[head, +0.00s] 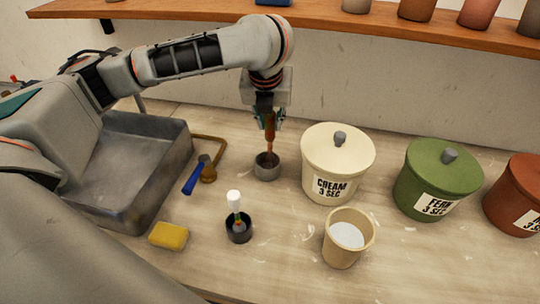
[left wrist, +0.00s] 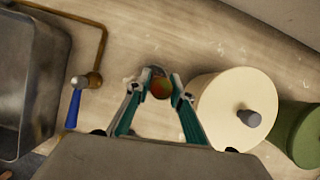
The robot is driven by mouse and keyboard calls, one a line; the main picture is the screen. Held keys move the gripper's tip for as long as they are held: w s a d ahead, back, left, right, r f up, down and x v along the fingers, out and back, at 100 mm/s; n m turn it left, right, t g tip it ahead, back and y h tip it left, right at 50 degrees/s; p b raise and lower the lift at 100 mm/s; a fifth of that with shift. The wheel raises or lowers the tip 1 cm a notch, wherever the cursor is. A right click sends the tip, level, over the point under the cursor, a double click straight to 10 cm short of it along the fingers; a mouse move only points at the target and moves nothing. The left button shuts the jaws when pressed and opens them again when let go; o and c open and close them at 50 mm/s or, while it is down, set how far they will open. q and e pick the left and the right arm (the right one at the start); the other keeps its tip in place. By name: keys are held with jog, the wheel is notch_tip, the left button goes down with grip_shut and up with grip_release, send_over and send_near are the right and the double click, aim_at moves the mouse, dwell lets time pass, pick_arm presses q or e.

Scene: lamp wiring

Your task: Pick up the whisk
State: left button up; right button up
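What looks like the whisk (head: 269,138) stands upright in a small grey cup (head: 267,170), its brown-orange handle pointing up. Its working end is hidden in the cup. My left gripper (head: 268,118) points straight down over it, with the fingers on either side of the upper handle. My right gripper is not in view.
A cream lidded jar (head: 337,165) stands close right of the cup, with a green jar (head: 438,180) beyond. A black cup (head: 239,230) with a white-topped tool, a beige cup (head: 347,238) and a yellow sponge (head: 168,236) are nearer. A sink (head: 125,170) and blue-handled tap (head: 195,178) lie left.

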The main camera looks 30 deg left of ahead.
pick_arm(q)
grip_shut()
